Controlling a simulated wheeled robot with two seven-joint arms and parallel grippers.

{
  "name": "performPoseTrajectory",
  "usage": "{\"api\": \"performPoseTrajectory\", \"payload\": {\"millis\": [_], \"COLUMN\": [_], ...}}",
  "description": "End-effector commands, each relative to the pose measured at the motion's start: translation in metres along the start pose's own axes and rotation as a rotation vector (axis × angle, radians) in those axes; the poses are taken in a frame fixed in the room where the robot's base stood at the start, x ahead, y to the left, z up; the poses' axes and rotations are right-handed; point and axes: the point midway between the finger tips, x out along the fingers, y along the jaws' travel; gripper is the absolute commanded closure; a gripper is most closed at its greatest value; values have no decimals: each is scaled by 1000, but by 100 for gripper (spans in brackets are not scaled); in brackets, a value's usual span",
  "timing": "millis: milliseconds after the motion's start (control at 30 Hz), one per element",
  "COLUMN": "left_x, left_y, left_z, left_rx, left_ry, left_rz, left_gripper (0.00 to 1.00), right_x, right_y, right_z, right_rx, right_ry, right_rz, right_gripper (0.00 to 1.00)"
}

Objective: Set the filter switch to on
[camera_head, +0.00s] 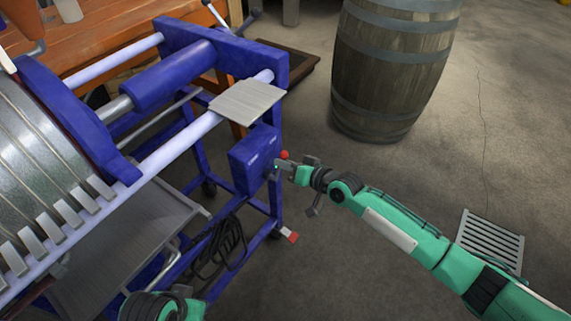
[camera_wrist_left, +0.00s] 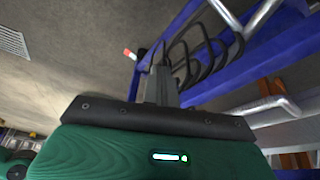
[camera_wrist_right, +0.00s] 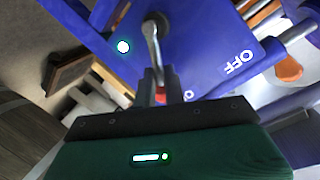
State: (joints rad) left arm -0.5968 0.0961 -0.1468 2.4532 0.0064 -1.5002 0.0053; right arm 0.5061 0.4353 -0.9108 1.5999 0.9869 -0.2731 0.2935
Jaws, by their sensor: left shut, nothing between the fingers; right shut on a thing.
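The filter switch is on a blue box (camera_head: 255,158) at the end of the blue filter frame. In the right wrist view its metal lever (camera_wrist_right: 151,42) runs from a pivot toward my fingers and ends in a red knob (camera_wrist_right: 161,95). The knob also shows in the head view (camera_head: 284,155). "OFF" (camera_wrist_right: 238,63) is printed to the lever's right; a second, partly hidden label (camera_wrist_right: 188,95) is nearer the knob. My right gripper (camera_head: 279,167) is shut on the knob. My left gripper (camera_wrist_left: 160,82) is shut and empty, below the frame.
A white light (camera_wrist_right: 123,46) glows on the box face. Black cable coils (camera_head: 222,250) hang on the frame. A wooden barrel (camera_head: 390,70) stands behind at the right. A floor drain grate (camera_head: 490,242) lies at the right. The floor between is clear.

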Motion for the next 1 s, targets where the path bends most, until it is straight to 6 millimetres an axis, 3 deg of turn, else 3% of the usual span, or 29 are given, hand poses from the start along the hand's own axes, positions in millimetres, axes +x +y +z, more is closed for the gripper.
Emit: {"api": "performPoseTrajectory", "payload": {"millis": [33, 67, 100, 200, 467, 633, 1000], "left_x": [-1, -1, -1, -1, 0, -1, 12], "left_y": [0, 0, 0, 0, 0, 0, 0], "left_z": [0, 0, 0, 0, 0, -1, 1], "left_rx": [0, 0, 1, 1, 1, 1, 1], "left_ry": [0, 0, 0, 0, 0, 1, -16], "left_rz": [0, 0, 0, 0, 0, 0, -1], "left_gripper": [100, 100, 100, 100, 100, 100, 100], "right_x": [0, 0, 0, 0, 0, -11, -84], "right_y": [-3, -3, -3, -2, 0, 0, 1], "right_z": [-14, -14, -14, -12, -7, -6, -6], "right_rx": [-5, -5, -5, -5, -4, -4, -5], "right_ry": [23, 23, 23, 20, 12, 9, 9], "right_rz": [-6, -6, -5, -4, -1, 0, 1], "right_gripper": [100, 100, 85, 67, 67, 67, 67]}}
